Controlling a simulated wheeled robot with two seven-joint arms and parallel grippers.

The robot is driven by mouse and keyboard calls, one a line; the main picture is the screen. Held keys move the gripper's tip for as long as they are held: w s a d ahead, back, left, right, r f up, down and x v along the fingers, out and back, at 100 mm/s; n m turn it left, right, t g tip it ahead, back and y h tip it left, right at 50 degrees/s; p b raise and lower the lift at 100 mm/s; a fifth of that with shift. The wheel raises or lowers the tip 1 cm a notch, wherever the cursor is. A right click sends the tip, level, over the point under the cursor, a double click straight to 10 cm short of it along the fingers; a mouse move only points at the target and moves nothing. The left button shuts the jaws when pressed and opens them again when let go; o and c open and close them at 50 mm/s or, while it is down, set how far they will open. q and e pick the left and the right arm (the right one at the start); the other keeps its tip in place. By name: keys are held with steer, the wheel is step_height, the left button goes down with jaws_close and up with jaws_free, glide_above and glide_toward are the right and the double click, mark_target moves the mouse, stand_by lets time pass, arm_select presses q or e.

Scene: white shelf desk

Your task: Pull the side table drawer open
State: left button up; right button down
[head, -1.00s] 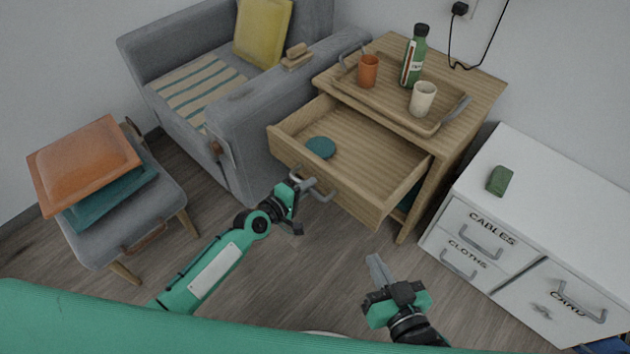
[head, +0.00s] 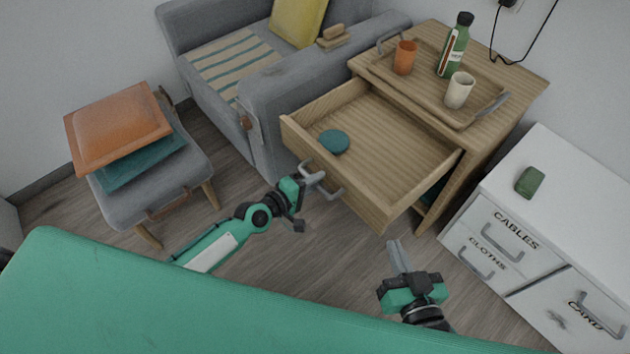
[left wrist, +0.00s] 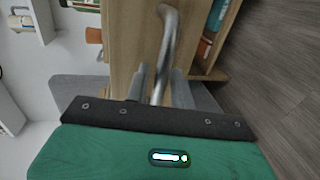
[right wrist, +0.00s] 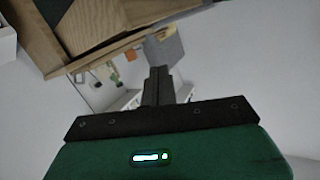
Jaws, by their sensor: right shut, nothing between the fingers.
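The wooden side table (head: 520,80) stands at the upper right in the head view. Its drawer (head: 385,140) is pulled far out, showing a teal round object (head: 334,141) inside. My left gripper (head: 312,180) is at the grey bar handle (head: 332,190) on the drawer front. In the left wrist view the handle (left wrist: 170,35) passes between the two fingers (left wrist: 158,85), which look closed around it. My right gripper (head: 398,256) is shut and empty, below the drawer's right front corner and apart from it; its fingers show together in the right wrist view (right wrist: 158,85).
A tray (head: 430,95) with an orange cup, a green bottle and a white cup stands on the table. A grey armchair (head: 290,90) is left of the drawer, a stool with cushions (head: 150,190) further left. A white labelled cabinet (head: 580,210) stands right. Floor before the drawer is open.

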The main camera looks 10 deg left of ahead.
arm_select(q)
steer(key=shift+o, duration=0.2)
